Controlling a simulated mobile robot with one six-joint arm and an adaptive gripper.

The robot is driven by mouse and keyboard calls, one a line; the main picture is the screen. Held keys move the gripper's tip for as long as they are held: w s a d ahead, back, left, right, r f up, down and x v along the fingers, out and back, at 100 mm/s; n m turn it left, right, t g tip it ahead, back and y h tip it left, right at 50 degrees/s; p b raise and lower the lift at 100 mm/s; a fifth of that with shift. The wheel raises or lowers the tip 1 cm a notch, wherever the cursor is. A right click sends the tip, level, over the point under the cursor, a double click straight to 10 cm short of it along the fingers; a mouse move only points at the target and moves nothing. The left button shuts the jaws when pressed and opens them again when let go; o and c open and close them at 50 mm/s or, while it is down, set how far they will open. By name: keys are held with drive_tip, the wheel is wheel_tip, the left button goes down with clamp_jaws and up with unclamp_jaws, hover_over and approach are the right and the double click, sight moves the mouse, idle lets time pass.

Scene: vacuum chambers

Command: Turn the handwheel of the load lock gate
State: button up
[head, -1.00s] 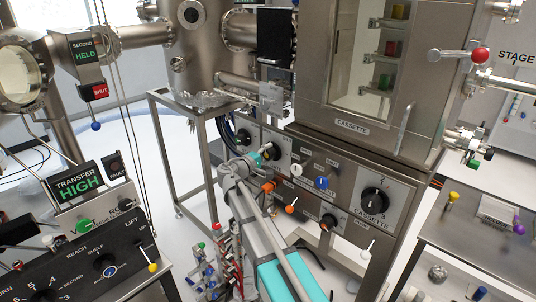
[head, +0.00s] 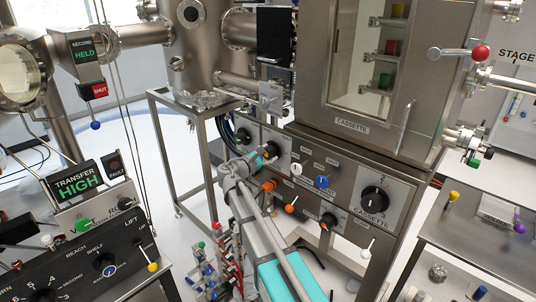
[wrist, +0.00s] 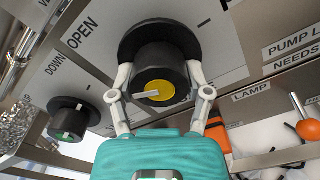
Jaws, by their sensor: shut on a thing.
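The handwheel is a round black knob (wrist: 160,62) with a yellow cap and a pale pointer bar, on a grey panel marked OPEN. In the wrist view my gripper (wrist: 160,76) has one pale finger on each side of it, shut on its rim. The pointer bar lies nearly level in the picture. In the head view the knob (head: 271,150) is on the panel below the chamber, with my gripper (head: 263,157) at it. The fingertips are too small to make out there.
A black knob with a green cap (wrist: 68,118) sits to the left. An orange knob (wrist: 308,130) is at the right. In the head view, white (head: 296,169) and blue (head: 321,182) knobs and a large CASSETTE dial (head: 375,199) are to the right of my gripper.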

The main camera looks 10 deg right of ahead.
drive_tip(key=shift+n, duration=1.6)
drive_tip(key=o, duration=1.2)
drive_tip(key=shift+d, duration=0.1)
drive_tip(key=shift+c, duration=0.2)
drive_tip(key=v, duration=1.2)
